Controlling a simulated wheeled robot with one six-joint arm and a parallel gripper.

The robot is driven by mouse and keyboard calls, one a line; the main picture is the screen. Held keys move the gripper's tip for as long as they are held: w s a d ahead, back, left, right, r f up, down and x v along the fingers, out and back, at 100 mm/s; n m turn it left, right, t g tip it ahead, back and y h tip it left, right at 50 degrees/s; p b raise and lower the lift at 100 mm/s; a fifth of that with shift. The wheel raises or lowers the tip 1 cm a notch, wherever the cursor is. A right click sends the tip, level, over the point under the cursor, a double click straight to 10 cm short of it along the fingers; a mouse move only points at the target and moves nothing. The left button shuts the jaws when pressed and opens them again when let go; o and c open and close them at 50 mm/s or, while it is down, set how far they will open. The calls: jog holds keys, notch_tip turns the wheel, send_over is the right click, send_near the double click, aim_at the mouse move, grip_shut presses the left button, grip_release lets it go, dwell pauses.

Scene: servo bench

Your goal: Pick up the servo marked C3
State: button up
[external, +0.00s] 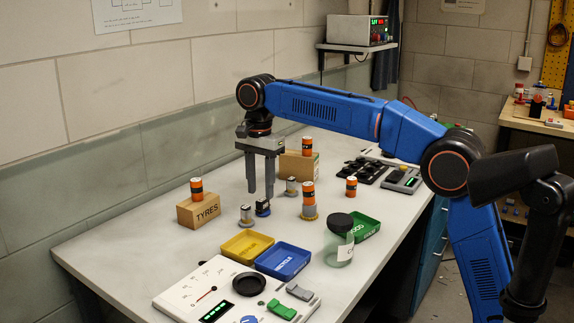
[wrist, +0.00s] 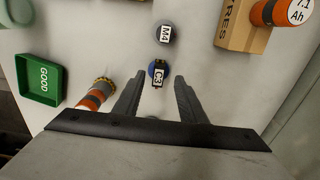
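The servo marked C3 (wrist: 158,75) is a small dark block on a round blue base, standing on the bench. In the wrist view the fingertips (wrist: 159,78) lie to the left and right of C3, with a gap on each side. In the external view the fingertips appear just above C3, not touching it as far as I can tell.
The servo marked M4 (wrist: 164,33) stands close beyond C3. An orange battery on a yellowish ring base (external: 309,199) is beside the gripper. The TYRES box (external: 199,211), yellow tray (external: 246,247), blue tray (external: 283,262) and green GOOD tray (wrist: 39,80) surround the area.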

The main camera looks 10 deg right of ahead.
aim_at(262, 199)
jog(key=f, duration=0.3)
jog(key=shift+d+f, duration=0.25)
jog(key=shift+f, duration=0.7)
jog(key=shift+w, duration=0.1)
jog(key=c, duration=0.7)
